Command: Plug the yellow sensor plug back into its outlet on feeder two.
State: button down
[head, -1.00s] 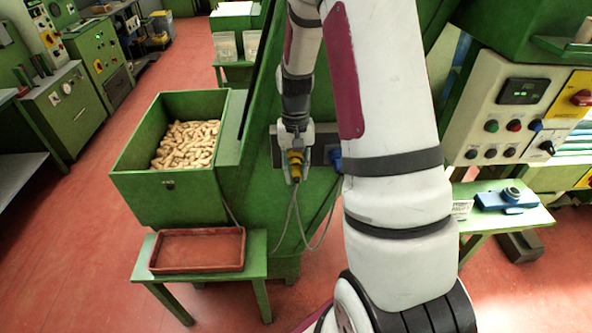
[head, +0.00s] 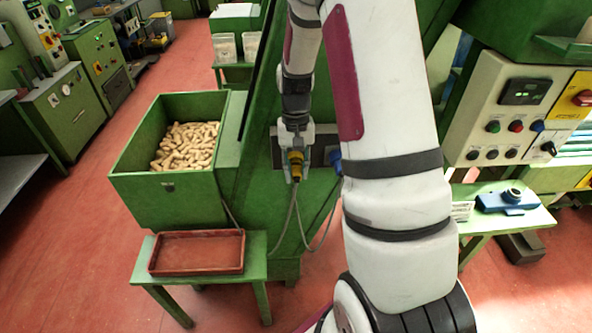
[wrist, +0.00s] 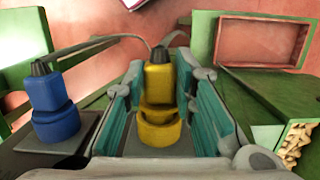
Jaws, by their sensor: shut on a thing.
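The yellow sensor plug (wrist: 158,88) stands between the teal-padded fingers of my gripper (wrist: 157,100), which is shut on it. A wider yellow collar shows at its lower end; I cannot tell whether the plug is seated in an outlet. In the head view the yellow plug (head: 296,164) is at my gripper (head: 296,172), in front of the dark outlet plate (head: 325,154) on the green feeder. A grey cable hangs from it. A blue plug (wrist: 53,105) sits on the plate beside it, left in the wrist view; it also shows in the head view (head: 336,160).
A green hopper (head: 165,203) of corks is left of my gripper. A red tray (head: 197,271) lies on a low green stand. A control panel (head: 510,112) and a table with a blue device (head: 507,201) are at right. Red floor is open at left.

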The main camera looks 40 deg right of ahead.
jog(key=shift+w+d, duration=0.25)
jog(key=shift+w, duration=0.15)
jog(key=c, duration=1.2)
grip_release()
jog(key=shift+c, duration=0.2)
notch_tip(320, 180, up, 12)
jog(key=w+d, duration=0.1)
jog(key=shift+w, duration=0.2)
